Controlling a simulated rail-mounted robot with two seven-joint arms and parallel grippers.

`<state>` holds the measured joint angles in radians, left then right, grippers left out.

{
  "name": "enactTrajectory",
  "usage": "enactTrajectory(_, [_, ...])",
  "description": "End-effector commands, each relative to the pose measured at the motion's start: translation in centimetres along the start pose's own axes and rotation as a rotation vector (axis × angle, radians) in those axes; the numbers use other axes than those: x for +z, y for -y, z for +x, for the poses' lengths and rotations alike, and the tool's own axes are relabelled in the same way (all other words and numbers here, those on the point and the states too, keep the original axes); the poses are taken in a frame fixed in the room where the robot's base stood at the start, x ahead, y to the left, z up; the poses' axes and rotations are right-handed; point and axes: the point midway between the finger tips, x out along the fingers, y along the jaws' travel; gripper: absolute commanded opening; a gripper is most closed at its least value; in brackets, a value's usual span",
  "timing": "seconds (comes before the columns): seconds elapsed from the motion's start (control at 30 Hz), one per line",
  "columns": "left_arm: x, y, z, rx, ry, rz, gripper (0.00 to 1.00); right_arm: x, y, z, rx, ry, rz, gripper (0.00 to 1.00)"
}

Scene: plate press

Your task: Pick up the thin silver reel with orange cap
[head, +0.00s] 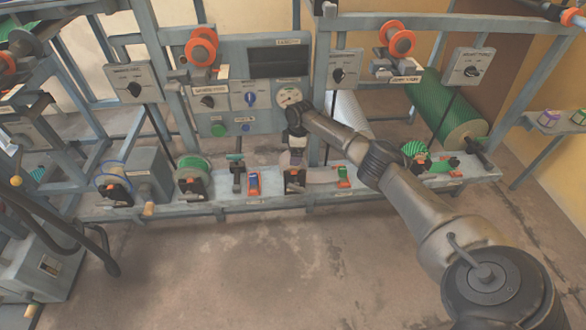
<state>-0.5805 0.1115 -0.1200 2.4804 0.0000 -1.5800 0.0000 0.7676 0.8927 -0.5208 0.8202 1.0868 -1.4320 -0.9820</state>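Reels with orange caps hang on the upper frame: one left of centre (203,45), one right of centre (398,40), and part of one at the left edge (6,62). They have silver-grey parts behind the caps. I cannot tell which of them, if any, is the thin silver reel. My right arm reaches in from the lower right. Its gripper (295,155) points down over the low bench, above a black stand with an orange part (293,178). A small pale round thing there is partly covered by the gripper. The fingers are too small to read. My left gripper is out of view.
The low bench (240,207) carries a green spool (194,170), a green striped roll (416,152) and a grey box (151,172). Control boxes and a panel (275,62) stand behind. A large green roll (446,108) is at right. The floor in front is clear.

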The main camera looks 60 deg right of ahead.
Motion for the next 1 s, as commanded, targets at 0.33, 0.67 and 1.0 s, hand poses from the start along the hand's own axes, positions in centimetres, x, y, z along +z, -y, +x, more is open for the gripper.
enactTrajectory(0.33, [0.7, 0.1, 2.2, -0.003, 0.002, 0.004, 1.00, 0.0, 0.0, 2.6, 0.001, 0.000, 0.000, 0.94])
enactTrajectory(0.67, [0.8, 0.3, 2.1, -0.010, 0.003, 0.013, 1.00, 0.0, 0.0, 2.6, 0.001, 0.000, 0.000, 0.74])
enactTrajectory(1.0, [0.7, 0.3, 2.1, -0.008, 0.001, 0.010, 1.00, 0.0, 0.0, 2.6, 0.000, 0.001, 0.000, 0.42])
